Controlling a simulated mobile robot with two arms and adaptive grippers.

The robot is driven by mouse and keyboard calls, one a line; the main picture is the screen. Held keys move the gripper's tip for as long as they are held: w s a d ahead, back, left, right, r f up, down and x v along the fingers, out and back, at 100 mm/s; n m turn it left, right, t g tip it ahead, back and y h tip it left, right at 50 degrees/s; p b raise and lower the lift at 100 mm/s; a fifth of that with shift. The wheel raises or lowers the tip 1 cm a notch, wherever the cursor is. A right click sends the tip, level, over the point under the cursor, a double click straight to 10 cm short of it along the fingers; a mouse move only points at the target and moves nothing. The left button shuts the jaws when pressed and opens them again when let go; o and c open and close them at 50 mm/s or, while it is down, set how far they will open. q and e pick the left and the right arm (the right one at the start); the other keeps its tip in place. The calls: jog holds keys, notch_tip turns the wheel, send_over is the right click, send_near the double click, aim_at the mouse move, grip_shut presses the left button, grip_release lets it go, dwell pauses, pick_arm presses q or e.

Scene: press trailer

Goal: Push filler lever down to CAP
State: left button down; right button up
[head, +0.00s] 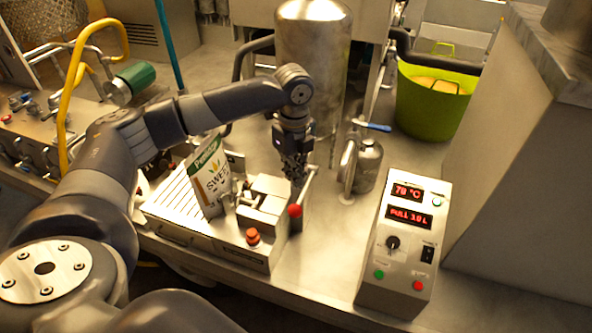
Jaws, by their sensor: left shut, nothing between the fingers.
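The filler (185,205) is a low metal machine with a ribbed top near the front edge of the steel counter. Its lever appears as a thin rod with a red ball knob (295,210) on the filler's right side. My left gripper (297,183) points down just above the knob, its fingers shut and empty. I cannot tell whether the fingertips touch the lever. Any CAP marking is too small or hidden. My right gripper is out of view.
A control box (405,245) reading 78 °C and FULL 3.0 L stands at the right. A small metal canister (366,165) and a tall steel tank (313,60) stand behind. A green tub (425,105) is at the back right.

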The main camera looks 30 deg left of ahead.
aim_at(295, 206)
pick_arm(q)
jog(key=shift+w+f+b, duration=0.1)
jog(key=shift+f+b, duration=0.75)
jog(key=shift+f, duration=1.4)
jog(key=shift+f+b, duration=4)
jog(key=shift+b, duration=1.5)
jog(key=shift+w+f, duration=0.2)
jog(key=shift+f, duration=1.15)
jog(key=shift+w+a+f, duration=0.1)
jog(key=shift+w+f, duration=0.25)
jog(key=shift+f, duration=0.45)
